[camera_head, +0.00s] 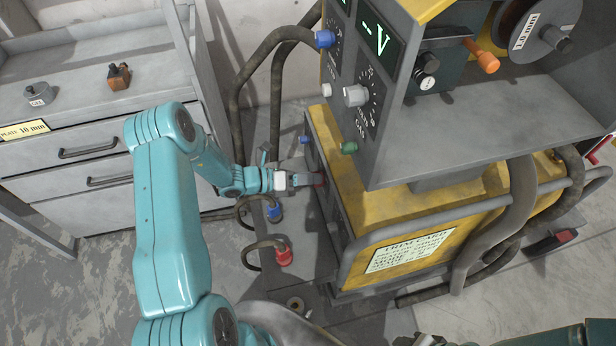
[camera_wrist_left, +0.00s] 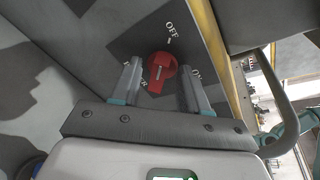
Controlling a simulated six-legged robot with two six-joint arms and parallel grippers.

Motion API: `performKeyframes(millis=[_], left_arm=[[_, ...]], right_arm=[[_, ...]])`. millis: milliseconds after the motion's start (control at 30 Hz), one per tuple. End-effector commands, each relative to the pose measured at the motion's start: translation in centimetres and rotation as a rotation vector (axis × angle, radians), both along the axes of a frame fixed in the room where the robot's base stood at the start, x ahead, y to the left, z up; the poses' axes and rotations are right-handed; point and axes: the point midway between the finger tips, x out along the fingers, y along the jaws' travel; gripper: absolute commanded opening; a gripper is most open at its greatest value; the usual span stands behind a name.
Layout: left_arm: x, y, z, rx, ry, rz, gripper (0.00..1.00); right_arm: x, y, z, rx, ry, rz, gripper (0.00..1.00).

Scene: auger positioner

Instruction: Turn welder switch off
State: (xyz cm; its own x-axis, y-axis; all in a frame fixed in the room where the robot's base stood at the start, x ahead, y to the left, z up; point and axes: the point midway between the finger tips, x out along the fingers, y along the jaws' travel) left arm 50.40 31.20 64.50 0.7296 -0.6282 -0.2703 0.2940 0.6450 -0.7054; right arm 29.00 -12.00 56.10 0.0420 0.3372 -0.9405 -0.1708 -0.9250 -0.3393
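The welder's red rotary switch (camera_wrist_left: 162,74) sits on a dark plate in the left wrist view. A pale line runs lengthwise on the knob; I cannot tell which end is the pointer. My left gripper (camera_wrist_left: 161,85) is open, with one finger on each side of the knob and visible gaps. In the head view my left gripper (camera_head: 317,179) reaches the welder's lower left face and mostly hides the switch.
The yellow welder (camera_head: 400,215) has a grey control panel with a dial (camera_head: 357,95) above my gripper. Blue (camera_head: 274,212) and red (camera_head: 284,256) cable plugs lie below my left wrist. A grey drawer cabinet (camera_head: 90,165) stands at left. Thick hoses run around the welder.

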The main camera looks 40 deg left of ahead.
Motion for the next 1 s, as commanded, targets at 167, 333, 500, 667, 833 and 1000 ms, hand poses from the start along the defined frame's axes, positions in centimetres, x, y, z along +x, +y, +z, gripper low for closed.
performKeyframes(millis=[167, 333, 500, 667, 833, 1000], left_arm=[[0.0, 0.0, 0.0, 0.001, -0.001, 0.0, 0.44], [-0.3, 0.3, 0.1, 0.002, -0.001, 0.001, 0.44], [-2.3, 2.2, 0.9, 0.003, 0.0, 0.004, 0.44], [-5.5, 4.9, 2.1, 0.004, -0.001, 0.006, 0.44], [-8.7, 7.6, 3.2, 0.004, 0.0, 0.004, 0.44], [-10.9, 9.5, 4.1, 0.003, -0.001, 0.003, 0.44]], right_arm=[[0.0, 0.0, 0.0, 0.0, 0.0, 0.0, 0.43], [0.0, 0.0, 0.0, 0.0, 0.0, 0.0, 0.43], [0.0, 0.0, 0.2, 0.0, 0.0, 0.0, 0.43], [0.0, 0.0, 0.4, 0.0, 0.0, 0.0, 0.43], [0.0, 0.0, 0.5, 0.0, 0.0, 0.0, 0.43], [0.0, 0.0, 0.6, 0.0, 0.0, 0.0, 0.43]])
